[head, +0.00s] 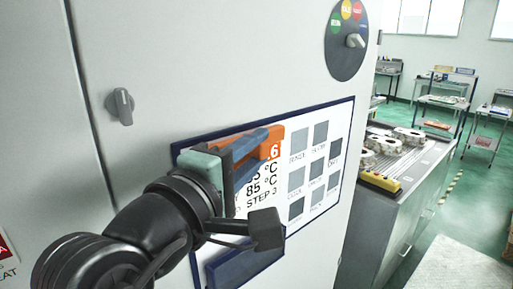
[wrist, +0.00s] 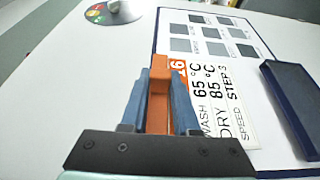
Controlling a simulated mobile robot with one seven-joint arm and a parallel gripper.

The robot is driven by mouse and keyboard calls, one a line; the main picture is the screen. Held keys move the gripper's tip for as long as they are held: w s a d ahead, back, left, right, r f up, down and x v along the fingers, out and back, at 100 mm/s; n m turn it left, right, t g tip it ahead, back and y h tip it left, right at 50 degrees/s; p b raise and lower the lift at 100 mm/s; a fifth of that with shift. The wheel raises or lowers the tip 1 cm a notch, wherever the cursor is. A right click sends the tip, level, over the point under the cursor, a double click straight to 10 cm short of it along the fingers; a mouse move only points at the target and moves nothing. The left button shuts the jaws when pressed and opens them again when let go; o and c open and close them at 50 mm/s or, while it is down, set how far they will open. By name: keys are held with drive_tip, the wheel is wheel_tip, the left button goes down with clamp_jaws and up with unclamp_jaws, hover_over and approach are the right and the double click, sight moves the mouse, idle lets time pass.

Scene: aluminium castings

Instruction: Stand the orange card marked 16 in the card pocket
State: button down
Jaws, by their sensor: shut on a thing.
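The card marked 16 (head: 259,186) has an orange top band and a white body reading 65 °C, 85 °C and STEP 3. It also shows in the wrist view (wrist: 214,108). My gripper (head: 262,146) is shut on the card's orange grip block, with its blue fingers on either side (wrist: 160,88). The card is in front of the white panel, above the dark blue card pocket (head: 240,266). The pocket also shows at the right in the wrist view (wrist: 292,100), apart from the card. My arm hides part of the card and pocket in the head view.
The blue-framed panel (head: 345,130) carries several grey squares (head: 297,180). A coloured dial (head: 347,38) is above it and a grey knob (head: 120,106) to the left. A bench (head: 405,190) with castings and a yellow button box (head: 380,181) stands at the right.

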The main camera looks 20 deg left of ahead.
sight(255, 188)
drive_tip(key=shift+f+b, duration=1.9)
drive_tip(key=shift+f, duration=1.05)
drive_tip(key=shift+p, duration=0.65)
wheel_tip(255, 188, down, 8)
drive_tip(key=b, duration=0.6)
idle(2.2)
drive_tip(key=c, duration=0.6)
unclamp_jaws()
drive_tip(key=shift+f, duration=0.1)
drive_tip(key=shift+s+a+b, duration=0.4)
drive_tip(key=shift+s+b, duration=0.55)
drive_tip(key=shift+s, duration=1.15)
drive_tip(key=shift+s+a+b, duration=0.45)
drive_tip(key=shift+s+b, duration=0.5)
drive_tip(key=shift+s, duration=1.2)
drive_tip(key=shift+s+a+b, duration=0.4)
drive_tip(key=shift+s+b, duration=0.55)
drive_tip(key=shift+s, duration=1.15)
